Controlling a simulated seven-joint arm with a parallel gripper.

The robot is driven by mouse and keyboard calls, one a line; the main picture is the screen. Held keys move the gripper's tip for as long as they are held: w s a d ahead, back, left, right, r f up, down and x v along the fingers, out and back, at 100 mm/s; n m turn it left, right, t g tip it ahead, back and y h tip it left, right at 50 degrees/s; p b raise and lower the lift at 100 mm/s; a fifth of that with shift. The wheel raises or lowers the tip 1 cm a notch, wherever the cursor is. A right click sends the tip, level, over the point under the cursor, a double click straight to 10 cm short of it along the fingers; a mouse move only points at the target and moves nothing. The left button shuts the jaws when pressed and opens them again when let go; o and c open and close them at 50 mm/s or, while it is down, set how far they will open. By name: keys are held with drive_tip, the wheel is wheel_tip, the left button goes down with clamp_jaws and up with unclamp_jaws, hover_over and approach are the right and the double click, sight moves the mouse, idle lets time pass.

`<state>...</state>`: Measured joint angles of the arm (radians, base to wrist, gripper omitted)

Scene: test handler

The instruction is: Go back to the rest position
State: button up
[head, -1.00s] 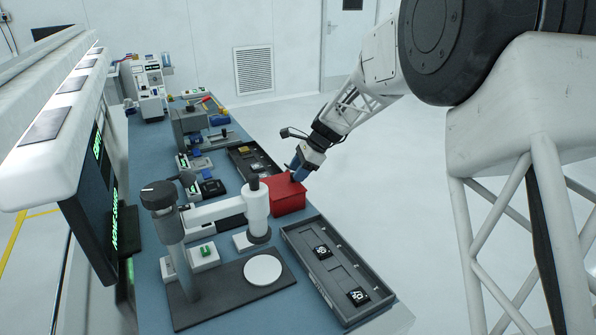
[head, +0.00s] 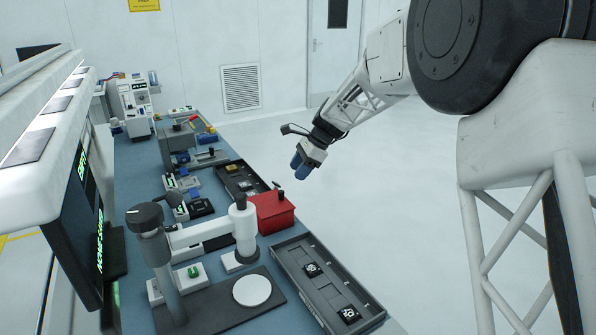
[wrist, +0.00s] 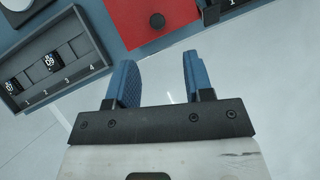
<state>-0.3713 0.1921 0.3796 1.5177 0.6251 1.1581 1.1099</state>
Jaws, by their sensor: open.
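My gripper (head: 300,167) is in the air to the right of the bench, above the floor and clear of the red box (head: 272,214). In the wrist view its two blue fingers (wrist: 160,82) stand apart with nothing between them. The red box sits at the bench's right edge and has a dark knob on top; it also shows at the top of the wrist view (wrist: 178,12), beyond the fingertips.
A grey tray (head: 352,287) with two dark chip parts lies at the bench's front right. A microscope-like stand (head: 160,250) with a round white plate is left of it. Another dark tray (head: 262,187) lies behind the red box. Open floor (head: 400,200) is at right.

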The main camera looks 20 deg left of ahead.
drive_tip(key=s+d+r+n+t+h, duration=0.1)
drive_tip(key=s+d+r+n+t, duration=0.3)
drive_tip(key=s+d, duration=0.7)
drive_tip(key=s+d+r+n+g+h, duration=0.15)
drive_tip(key=s+d+r, duration=0.35)
drive_tip(key=s+d, duration=0.7)
drive_tip(key=s+d+f+n+t+h, duration=0.1)
drive_tip(key=s+d+f+n, duration=0.1)
drive_tip(key=s+d, duration=0.6)
drive_tip(key=s+d+f+n+t+h, duration=0.1)
drive_tip(key=s+d+n, duration=0.3)
drive_tip(key=s+d, duration=0.5)
drive_tip(key=s+f+h, duration=0.1)
drive_tip(key=s, duration=0.5)
drive_tip(key=shift+s+f+t, duration=0.2)
drive_tip(key=shift+f+t, duration=0.15)
drive_tip(key=shift+f, duration=0.05)
